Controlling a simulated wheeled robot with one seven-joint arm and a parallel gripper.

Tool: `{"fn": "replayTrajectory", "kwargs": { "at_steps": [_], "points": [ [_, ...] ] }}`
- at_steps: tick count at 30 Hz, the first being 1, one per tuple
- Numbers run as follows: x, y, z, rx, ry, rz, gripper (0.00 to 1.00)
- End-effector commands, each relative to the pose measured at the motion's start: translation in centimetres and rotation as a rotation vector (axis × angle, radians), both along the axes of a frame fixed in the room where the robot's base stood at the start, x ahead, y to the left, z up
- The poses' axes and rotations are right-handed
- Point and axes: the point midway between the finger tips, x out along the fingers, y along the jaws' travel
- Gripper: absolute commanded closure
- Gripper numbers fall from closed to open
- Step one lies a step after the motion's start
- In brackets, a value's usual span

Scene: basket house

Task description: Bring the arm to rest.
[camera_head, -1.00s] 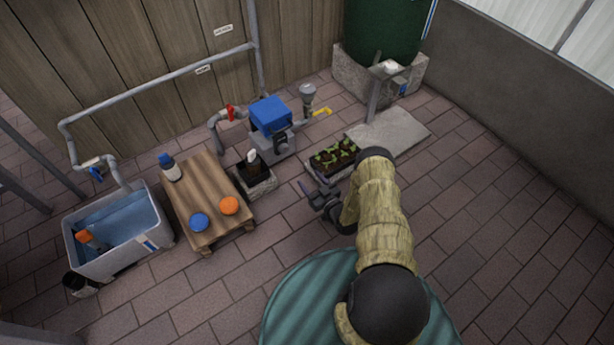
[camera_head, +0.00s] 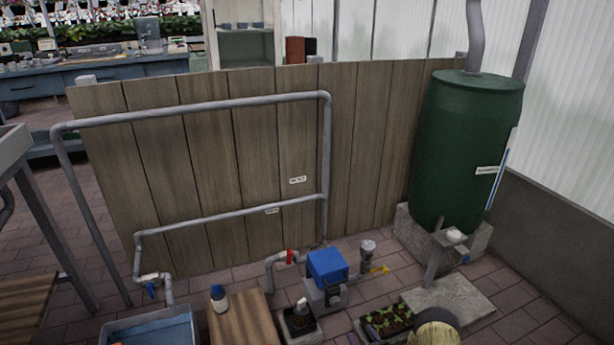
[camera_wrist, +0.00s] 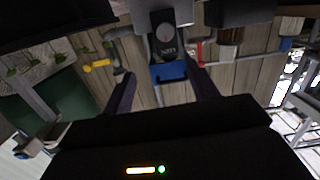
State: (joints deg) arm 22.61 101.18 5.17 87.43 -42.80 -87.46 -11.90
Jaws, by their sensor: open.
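My gripper (camera_wrist: 160,72) shows in the wrist view with its two dark fingers spread apart and nothing between them. The wrist picture is upside down, and the blue-topped pump (camera_wrist: 168,72) with its dark front shows beyond the fingertips, apart from them. My gripper is outside the head view.
The blue pump (camera_head: 327,265) stands before the wooden fence (camera_head: 365,150), near the grey pipe frame (camera_head: 328,150). A green barrel (camera_head: 465,150) stands at the right. A wooden pallet table (camera_head: 240,320) and a water tub (camera_head: 150,329) are at the lower left.

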Motion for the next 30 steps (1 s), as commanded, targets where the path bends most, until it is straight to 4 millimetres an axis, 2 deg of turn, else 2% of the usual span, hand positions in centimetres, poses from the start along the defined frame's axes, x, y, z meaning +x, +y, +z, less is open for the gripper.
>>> {"fn": "replayTrajectory", "kwargs": {
  "at_steps": [1,6,10,15,23,30],
  "points": [
    [1.2,-0.1,2.2,-0.023,0.022,0.002,0.41],
    [4.0,-0.5,7.0,-0.093,0.136,-0.002,0.41],
    [5.3,-0.7,11.0,-0.143,0.223,-0.014,0.41],
    [6.1,-0.9,16.4,-0.197,0.335,-0.04,0.41],
    [5.0,-0.7,24.9,-0.26,0.506,-0.094,0.41],
    [1.6,-0.4,32.7,-0.291,0.659,-0.157,0.41]
  ]
}}
